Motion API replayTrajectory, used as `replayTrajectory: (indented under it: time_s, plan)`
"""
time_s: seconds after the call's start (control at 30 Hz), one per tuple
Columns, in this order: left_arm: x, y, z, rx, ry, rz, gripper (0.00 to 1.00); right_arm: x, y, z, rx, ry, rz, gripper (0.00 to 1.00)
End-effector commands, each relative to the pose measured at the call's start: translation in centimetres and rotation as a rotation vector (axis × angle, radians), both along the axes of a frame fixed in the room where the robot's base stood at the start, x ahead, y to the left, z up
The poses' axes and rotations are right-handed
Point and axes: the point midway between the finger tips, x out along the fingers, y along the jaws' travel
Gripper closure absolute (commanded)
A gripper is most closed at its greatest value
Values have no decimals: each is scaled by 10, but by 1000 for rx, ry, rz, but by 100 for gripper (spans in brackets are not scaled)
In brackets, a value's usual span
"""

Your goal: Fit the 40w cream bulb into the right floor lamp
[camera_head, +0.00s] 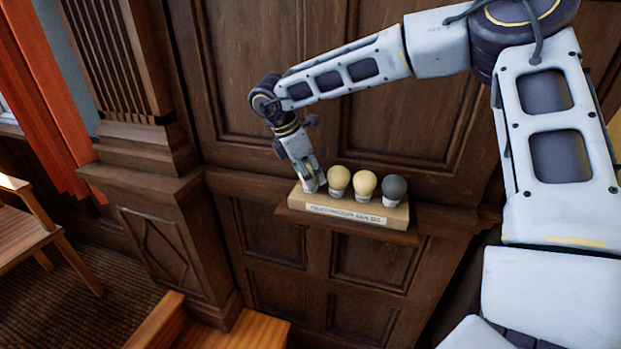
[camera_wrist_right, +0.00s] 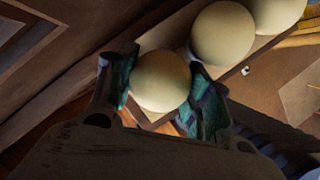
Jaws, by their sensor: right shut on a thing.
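My right gripper (camera_head: 313,184) is at the left end of a wooden bulb rack (camera_head: 398,219). In the right wrist view its two fingers are shut on a round cream bulb (camera_wrist_right: 160,80), one on each side. In the head view the gripper hides that bulb. Two more cream bulbs (camera_head: 339,179) (camera_head: 364,184) stand upright in the rack to the right of the gripper. I cannot read their wattage marks. Whether the held bulb is still seated in the rack cannot be told. My left gripper and the right floor lamp are not in view.
A dark grey bulb (camera_head: 394,187) stands at the rack's right end. The rack sits on a narrow ledge (camera_head: 300,217) against the panelled wall (camera_head: 400,110). A wooden chair (camera_head: 25,230) stands at the far left, beside an orange curtain (camera_head: 45,100).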

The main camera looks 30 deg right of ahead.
Motion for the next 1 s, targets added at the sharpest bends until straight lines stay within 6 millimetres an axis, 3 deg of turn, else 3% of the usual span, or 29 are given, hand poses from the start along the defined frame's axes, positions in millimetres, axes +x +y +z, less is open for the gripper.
replayTrajectory:
  time_s: [0.6,1.0]
  plan:
    - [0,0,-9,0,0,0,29,-2,3,7,0,-2,0,66]
    - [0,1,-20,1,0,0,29,-2,3,55,1,-3,-1,66]
